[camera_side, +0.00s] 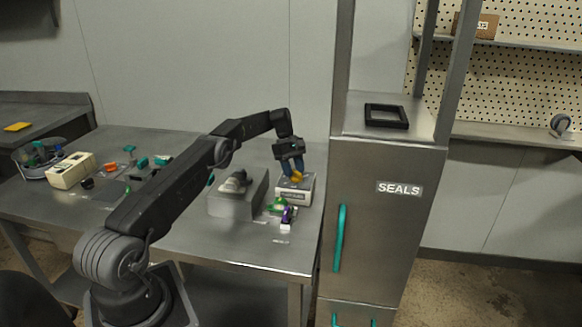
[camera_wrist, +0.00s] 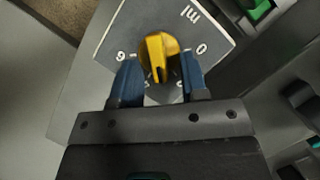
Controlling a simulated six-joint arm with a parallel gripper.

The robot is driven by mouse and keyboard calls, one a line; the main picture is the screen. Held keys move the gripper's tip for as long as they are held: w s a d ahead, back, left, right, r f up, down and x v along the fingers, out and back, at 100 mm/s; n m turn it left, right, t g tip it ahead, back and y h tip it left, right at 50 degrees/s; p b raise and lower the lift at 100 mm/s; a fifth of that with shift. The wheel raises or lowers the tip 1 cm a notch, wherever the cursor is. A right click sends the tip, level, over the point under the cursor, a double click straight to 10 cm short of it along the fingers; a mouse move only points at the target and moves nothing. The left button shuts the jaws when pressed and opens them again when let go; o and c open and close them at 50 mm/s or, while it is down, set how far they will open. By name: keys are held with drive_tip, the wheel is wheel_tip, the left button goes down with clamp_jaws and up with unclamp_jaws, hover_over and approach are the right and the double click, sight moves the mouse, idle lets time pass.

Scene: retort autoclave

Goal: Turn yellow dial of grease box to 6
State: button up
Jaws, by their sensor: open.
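The grease box (camera_side: 294,195) is a small pale box near the right edge of the steel table. Its yellow dial (camera_side: 296,178) is on top; the wrist view shows the dial (camera_wrist: 157,50) on a grey face plate (camera_wrist: 118,30). The dial's raised ridge points toward the bottom of that view. A 0 is printed to its right and what looks like a 6 to its left; marks below are partly hidden. My gripper (camera_side: 291,168) points down over the box. Its blue fingers (camera_wrist: 159,68) are open, one on each side of the dial's lower part. Contact cannot be told.
A grey block (camera_side: 238,205) stands left of the grease box, and green and purple small items (camera_side: 284,211) lie in front of it. The steel SEALS cabinet (camera_side: 380,220) stands close on the right. A cream box (camera_side: 72,170) and several small parts are at the table's left.

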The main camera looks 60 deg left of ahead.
wheel_tip(320, 180, up, 4)
drive_tip(key=shift+s+a+r, duration=0.15)
drive_tip(key=shift+r, duration=0.05)
drive_tip(key=s+a+r, duration=0.5)
drive_tip(key=s+r, duration=0.1)
drive_tip(key=s, duration=0.3)
drive_tip(key=shift+s+a+r, duration=0.3)
drive_tip(key=shift+s+a, duration=0.05)
drive_tip(key=shift+a, duration=0.05)
wheel_tip(320, 180, up, 2)
drive_tip(key=y, duration=0.4)
hover_over(296, 172)
wheel_tip(296, 172, down, 13)
drive_tip(key=shift+w, duration=0.1)
drive_tip(key=shift+a, duration=0.1)
clamp_jaws()
